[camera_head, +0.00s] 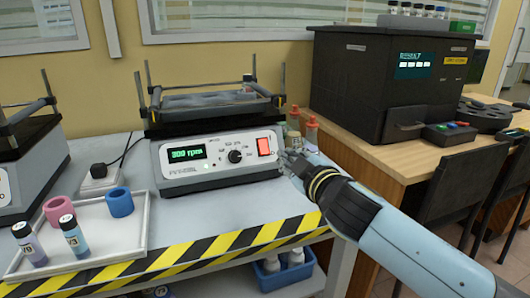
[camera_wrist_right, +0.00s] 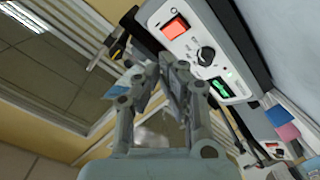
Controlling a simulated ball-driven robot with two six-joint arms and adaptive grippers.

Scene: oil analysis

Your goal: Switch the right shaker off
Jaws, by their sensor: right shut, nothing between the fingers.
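The right shaker (camera_head: 218,160) stands on the bench, a grey box with a platform on top. Its green display (camera_head: 186,154) is lit and seems to read 300 rpm. A black knob (camera_head: 235,156) sits mid-panel, and a red rocker switch (camera_head: 264,146) is at the panel's right end. My right gripper (camera_head: 283,158) is shut and empty, just right of the panel, near the switch. In the right wrist view the closed fingertips (camera_wrist_right: 172,66) show below the red switch (camera_wrist_right: 174,27); I cannot tell if they touch the shaker. My left gripper is not in view.
A second shaker (camera_head: 34,160) stands at the left. A white tray (camera_head: 115,235) holds two vials and pink and blue rings. Bottles (camera_head: 311,130) stand right behind my gripper. A black analyser (camera_head: 390,85) is on the wooden table at the right.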

